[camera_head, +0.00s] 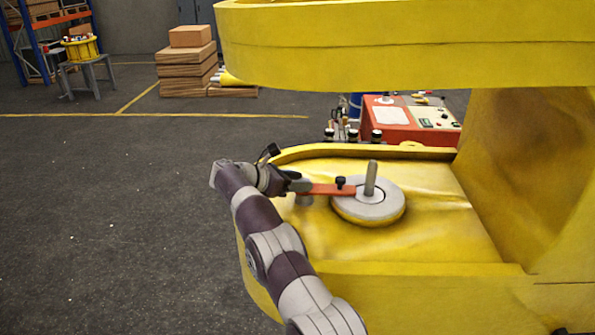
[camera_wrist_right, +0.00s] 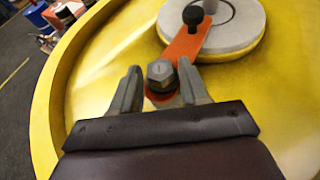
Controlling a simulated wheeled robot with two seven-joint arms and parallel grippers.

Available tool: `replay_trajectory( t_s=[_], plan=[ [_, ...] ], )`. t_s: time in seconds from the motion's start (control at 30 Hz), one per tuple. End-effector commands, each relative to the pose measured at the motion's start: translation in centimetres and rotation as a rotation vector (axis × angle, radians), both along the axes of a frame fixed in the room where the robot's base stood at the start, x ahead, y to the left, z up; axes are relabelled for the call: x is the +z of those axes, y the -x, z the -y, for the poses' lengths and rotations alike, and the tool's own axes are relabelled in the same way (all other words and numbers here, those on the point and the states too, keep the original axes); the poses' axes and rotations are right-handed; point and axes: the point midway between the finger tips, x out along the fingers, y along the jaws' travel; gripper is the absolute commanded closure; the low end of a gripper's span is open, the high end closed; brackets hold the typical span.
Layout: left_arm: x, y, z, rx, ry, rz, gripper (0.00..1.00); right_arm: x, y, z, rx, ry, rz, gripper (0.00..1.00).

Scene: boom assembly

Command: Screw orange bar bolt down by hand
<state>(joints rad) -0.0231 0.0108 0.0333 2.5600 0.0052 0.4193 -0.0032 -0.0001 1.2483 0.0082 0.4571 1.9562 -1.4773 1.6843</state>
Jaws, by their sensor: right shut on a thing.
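The orange bar (camera_head: 330,189) lies across the grey round boss (camera_head: 385,207) on the yellow boom part and reaches left to my right gripper (camera_head: 298,186). In the right wrist view, the grey hex-headed bolt (camera_wrist_right: 160,72) sits at the near end of the orange bar (camera_wrist_right: 186,42). My right gripper (camera_wrist_right: 158,84) is shut on it, with one finger on each side of the head. A black knob (camera_wrist_right: 193,15) stands on the bar near the boss. The bolt's shank and threads are hidden. My left gripper is not in view.
A grey upright pin (camera_head: 371,177) rises from the boss. A yellow upper plate (camera_head: 400,45) overhangs the work, and a yellow wall (camera_head: 530,180) closes the right side. A red control box (camera_head: 405,125) stands behind. Open floor (camera_head: 100,220) lies to the left.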

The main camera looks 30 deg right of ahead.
Motion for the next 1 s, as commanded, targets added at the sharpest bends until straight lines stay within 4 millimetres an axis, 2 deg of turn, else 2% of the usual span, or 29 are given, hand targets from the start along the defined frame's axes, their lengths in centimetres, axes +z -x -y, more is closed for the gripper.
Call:
replay_trajectory(
  t_s=[0.03, 0.57, 0.6, 0.63, 1.0],
  plan=[
    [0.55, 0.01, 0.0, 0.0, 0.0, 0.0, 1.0, 0.72, -0.1, 0.08, -0.005, 0.005, 0.009, 0.86],
    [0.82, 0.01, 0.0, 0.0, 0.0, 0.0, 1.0, 0.6, -0.14, 0.11, -0.016, 0.006, 0.011, 0.86],
    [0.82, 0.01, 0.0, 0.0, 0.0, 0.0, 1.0, 0.61, -0.14, 0.12, -0.017, 0.006, 0.012, 0.52],
    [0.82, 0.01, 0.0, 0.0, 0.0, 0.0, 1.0, 0.62, -0.14, 0.12, -0.017, 0.007, 0.012, 0.43],
    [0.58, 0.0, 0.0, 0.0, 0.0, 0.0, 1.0, 0.27, -0.07, 0.16, -0.017, 0.002, 0.005, 0.43]
  ],
)
